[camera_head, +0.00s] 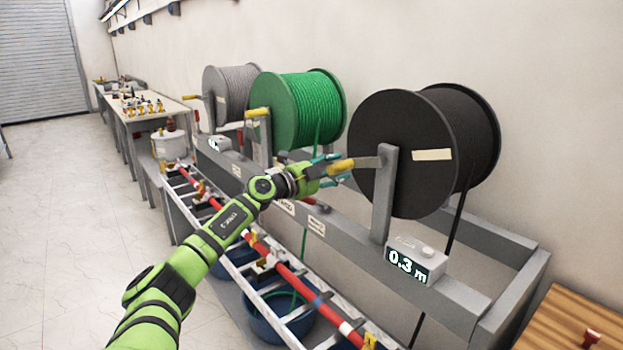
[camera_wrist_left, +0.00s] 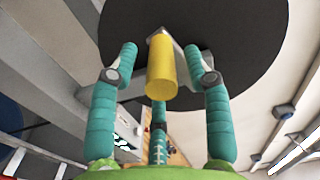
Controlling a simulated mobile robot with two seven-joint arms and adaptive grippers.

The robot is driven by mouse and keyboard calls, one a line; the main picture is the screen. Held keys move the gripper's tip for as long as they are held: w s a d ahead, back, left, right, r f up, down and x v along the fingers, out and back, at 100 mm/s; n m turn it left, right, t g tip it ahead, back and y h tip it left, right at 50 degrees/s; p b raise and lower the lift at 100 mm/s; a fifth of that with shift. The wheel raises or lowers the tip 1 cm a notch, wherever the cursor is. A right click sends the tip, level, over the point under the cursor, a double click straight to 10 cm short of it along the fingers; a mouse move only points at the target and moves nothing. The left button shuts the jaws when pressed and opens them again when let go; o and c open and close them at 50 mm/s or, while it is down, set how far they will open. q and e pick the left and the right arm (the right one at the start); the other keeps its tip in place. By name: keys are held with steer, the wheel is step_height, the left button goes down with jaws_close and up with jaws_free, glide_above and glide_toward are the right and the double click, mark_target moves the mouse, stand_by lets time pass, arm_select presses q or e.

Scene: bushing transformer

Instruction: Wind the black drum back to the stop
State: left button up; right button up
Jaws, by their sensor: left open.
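The black drum (camera_head: 385,150) is mounted on a grey frame at the right, with a pale tape strip on its face. A black line hangs down from it. Its crank has a yellow handle (camera_head: 341,165), which points towards the left. A counter box (camera_head: 415,262) below the drum reads 0.3 m. My left gripper (camera_head: 332,170) is at the yellow handle. In the left wrist view the handle (camera_wrist_left: 161,68) lies between the open teal fingers, with gaps on both sides. My right gripper is not in view.
A green drum (camera_head: 305,110) and a grey drum (camera_head: 235,90) stand farther along the frame, with their own yellow handles. A ladder and red pole run below, over blue tubs (camera_head: 280,318). A wooden top (camera_head: 575,335) is at lower right. The left floor is clear.

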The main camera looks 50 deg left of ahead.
arm_select(q)
steer(key=s, duration=1)
steer(key=shift+a, duration=0.15)
stand_by(0.7)
